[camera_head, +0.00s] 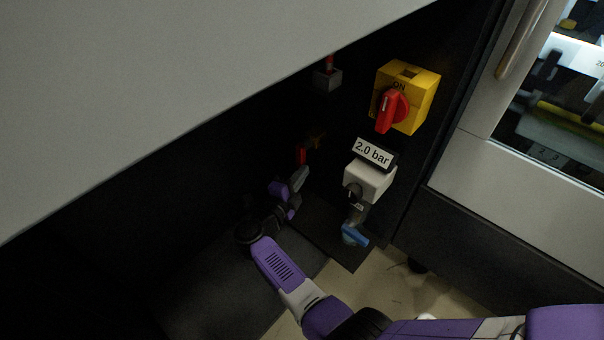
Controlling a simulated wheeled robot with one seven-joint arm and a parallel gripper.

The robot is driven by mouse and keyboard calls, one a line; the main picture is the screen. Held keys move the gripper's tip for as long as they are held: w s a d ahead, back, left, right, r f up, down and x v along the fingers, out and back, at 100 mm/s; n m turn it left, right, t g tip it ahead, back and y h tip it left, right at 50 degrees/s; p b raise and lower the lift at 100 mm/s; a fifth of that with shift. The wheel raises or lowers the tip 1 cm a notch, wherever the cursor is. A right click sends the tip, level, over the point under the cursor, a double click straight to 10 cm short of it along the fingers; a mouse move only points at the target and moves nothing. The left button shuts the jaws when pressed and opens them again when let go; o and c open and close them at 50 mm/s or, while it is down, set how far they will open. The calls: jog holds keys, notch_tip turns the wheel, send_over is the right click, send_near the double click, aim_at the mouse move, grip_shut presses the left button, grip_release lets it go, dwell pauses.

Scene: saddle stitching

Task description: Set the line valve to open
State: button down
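A small valve with a blue lever (355,235) sits low on the dark panel, below a white unit (369,180) whose display reads 2.0 bar. The blue lever slants down to the right; I cannot read an open or shut mark on it. My purple and grey arm reaches in from the lower right. My gripper (300,177) is left of the white unit and above and left of the blue lever, apart from it in the picture. It is small and dark, so its fingers cannot be made out.
A yellow box with a red rotary switch (390,110) marked ON is above the white unit. A grey box with a red top (328,79) is upper left of it. A small red part (302,155) shows just above my gripper. A large grey cover (180,90) overhangs the left.

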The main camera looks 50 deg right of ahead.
jog(key=shift+w, duration=0.1)
jog(key=p+v, duration=0.3)
jog(key=v, duration=0.5)
dwell(0.3)
